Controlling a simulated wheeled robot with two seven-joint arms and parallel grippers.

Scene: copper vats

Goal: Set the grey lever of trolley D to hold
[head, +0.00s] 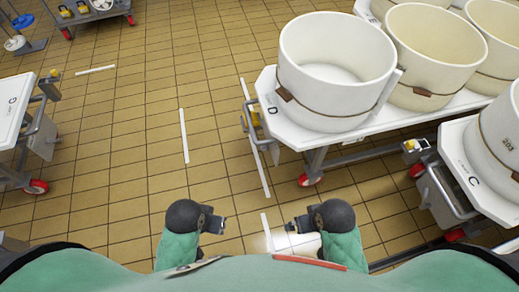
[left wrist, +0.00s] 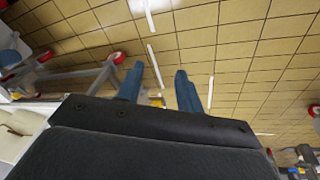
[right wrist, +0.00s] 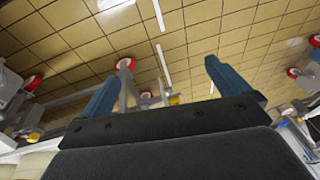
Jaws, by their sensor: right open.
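Trolley D (head: 268,84) is the white-topped trolley right of centre, with a letter D on its near left corner. A grey bar frame with a small yellow part (head: 255,114) is at its left end; I cannot make out the grey lever or its setting there. My left gripper (head: 222,224) is empty, its fingers apart in the left wrist view (left wrist: 160,75). My right gripper (head: 290,226) is open and empty; its spread fingers show in the right wrist view (right wrist: 165,72). Both grippers are low in front of me, nearer than trolley D and touching nothing.
Large white vats (head: 335,65) stand on trolley D. Trolley C (head: 462,175) is at the right, with its own grey frame and yellow part. Another white trolley (head: 12,105) is at the left edge. The tiled floor (head: 130,130) between is clear, with white floor strips.

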